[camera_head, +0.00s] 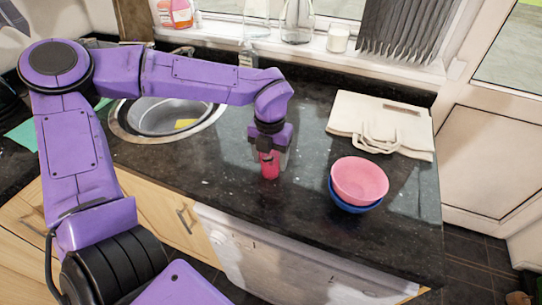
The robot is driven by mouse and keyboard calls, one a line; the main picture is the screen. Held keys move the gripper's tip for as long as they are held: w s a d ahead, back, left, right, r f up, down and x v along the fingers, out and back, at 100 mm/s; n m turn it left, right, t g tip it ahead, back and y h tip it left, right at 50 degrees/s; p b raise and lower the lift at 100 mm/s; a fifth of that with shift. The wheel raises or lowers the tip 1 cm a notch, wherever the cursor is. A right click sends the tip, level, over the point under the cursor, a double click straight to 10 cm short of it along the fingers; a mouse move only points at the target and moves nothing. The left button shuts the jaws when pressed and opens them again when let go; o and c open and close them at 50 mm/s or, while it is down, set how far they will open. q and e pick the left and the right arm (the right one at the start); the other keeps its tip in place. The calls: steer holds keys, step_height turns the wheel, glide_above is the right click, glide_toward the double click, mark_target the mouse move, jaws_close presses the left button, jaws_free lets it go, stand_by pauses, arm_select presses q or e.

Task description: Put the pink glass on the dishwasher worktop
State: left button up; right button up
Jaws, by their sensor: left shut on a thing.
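The pink glass (270,170) is upright at the middle of the dark granite worktop (290,208), above the white dishwasher front (290,258). My left gripper (270,157) points down from above and is shut on the pink glass. Its fingers cover the upper part of the glass. The base of the glass is at or very near the worktop surface; I cannot tell for sure whether it touches. My right gripper is not in view.
A pink bowl (360,181) sits in a blue bowl (353,206) to the right. A folded cream bag (381,123) lies behind them. A round steel sink (160,118) with a yellow sponge (185,124) is at left. The worktop around the glass is clear.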

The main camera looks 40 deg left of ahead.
arm_select(q)
steer(key=shift+f, duration=0.2)
steer(key=o, duration=1.1)
step_height(320, 180, up, 12)
steer(key=shift+r+b, duration=0.25)
steer(key=shift+b, duration=0.1)
